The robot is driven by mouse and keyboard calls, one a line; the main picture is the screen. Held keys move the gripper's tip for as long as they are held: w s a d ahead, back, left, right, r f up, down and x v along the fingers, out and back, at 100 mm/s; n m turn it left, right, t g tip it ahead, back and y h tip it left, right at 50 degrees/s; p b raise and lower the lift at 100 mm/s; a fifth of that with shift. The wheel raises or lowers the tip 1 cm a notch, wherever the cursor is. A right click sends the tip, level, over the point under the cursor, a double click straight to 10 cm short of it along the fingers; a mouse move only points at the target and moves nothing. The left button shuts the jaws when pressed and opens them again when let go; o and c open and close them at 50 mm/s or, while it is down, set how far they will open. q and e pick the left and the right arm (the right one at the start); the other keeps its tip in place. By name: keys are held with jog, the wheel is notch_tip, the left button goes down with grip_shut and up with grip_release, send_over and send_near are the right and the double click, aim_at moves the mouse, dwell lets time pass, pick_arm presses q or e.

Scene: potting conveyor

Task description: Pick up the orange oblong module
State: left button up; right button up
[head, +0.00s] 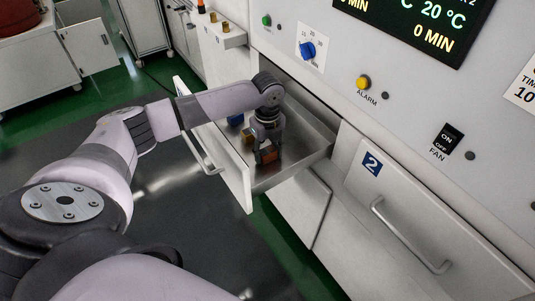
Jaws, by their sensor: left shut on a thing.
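The orange oblong module (269,156) is low between the fingers of my left gripper (266,149), inside the open drawer (295,165). My left gripper points down and is shut on the module. The fingers partly hide the module, and I cannot tell whether it still touches the drawer floor. My right gripper is not in view.
A yellowish block (248,134) and a blue block (236,119) also lie in the drawer, close to the gripper. The drawer walls surround my gripper. A closed drawer marked 2 (400,215) is at right. The panel with a blue knob (308,50) rises behind.

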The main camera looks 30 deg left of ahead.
pick_arm(q)
jog(key=c, duration=0.4)
